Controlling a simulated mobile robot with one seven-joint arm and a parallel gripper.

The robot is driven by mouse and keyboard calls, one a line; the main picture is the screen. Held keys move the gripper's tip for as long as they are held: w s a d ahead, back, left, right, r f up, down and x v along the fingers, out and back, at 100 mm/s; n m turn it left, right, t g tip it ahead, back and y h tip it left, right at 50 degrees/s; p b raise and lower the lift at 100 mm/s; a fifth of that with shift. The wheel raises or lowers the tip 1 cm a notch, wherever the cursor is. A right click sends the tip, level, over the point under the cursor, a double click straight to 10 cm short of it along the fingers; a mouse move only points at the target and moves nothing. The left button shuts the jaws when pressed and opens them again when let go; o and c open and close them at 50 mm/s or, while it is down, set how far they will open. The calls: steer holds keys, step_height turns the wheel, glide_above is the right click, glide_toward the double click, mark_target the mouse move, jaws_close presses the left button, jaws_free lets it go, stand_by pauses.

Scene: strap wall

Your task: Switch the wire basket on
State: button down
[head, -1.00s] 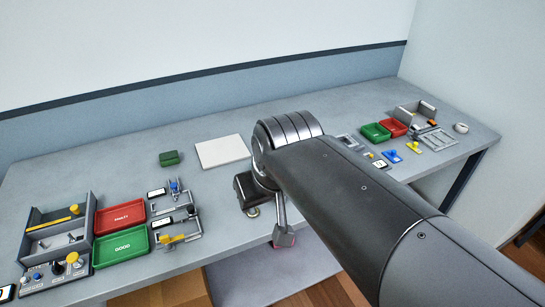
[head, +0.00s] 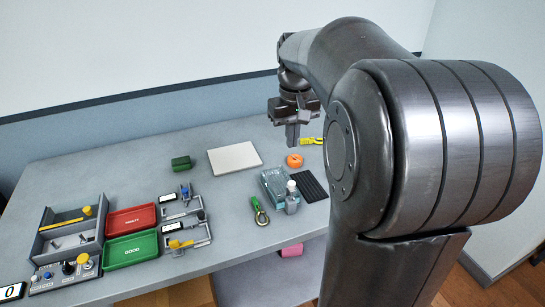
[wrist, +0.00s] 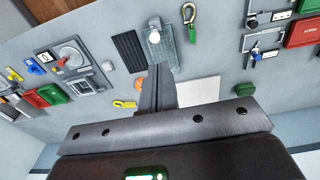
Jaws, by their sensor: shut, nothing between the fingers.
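A see-through bluish container (head: 271,182) with a box-like outline lies mid-table. It also shows in the wrist view (wrist: 155,56). It may be the wire basket, but I cannot tell for sure, and I make out no switch on it. My gripper (head: 292,138) is shut and empty, pointing down above the back of the table, behind and apart from the container. Its closed fingers (wrist: 156,84) show in the wrist view. My arm hides the right part of the table in the head view.
A black ridged mat (head: 312,185), orange round object (head: 295,160), yellow tool (head: 311,141) and green carabiner (head: 259,212) lie around the container. A white board (head: 234,159) and trays (head: 130,220) are left. A panel with a round dial (wrist: 72,58) shows in the wrist view.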

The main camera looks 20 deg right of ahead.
mark_target(292, 184)
steer(key=shift+w+d+f+g, duration=0.15)
steer(key=shift+w+d+f, duration=0.05)
steer(key=shift+w+d, duration=0.25)
steer(key=shift+w+d+f+g, duration=0.15)
steer(key=shift+w+d, duration=0.25)
step_height(292, 184, down, 14)
stand_by(0.5)
steer(key=shift+f, duration=2.25)
steer(key=shift+s, duration=0.1)
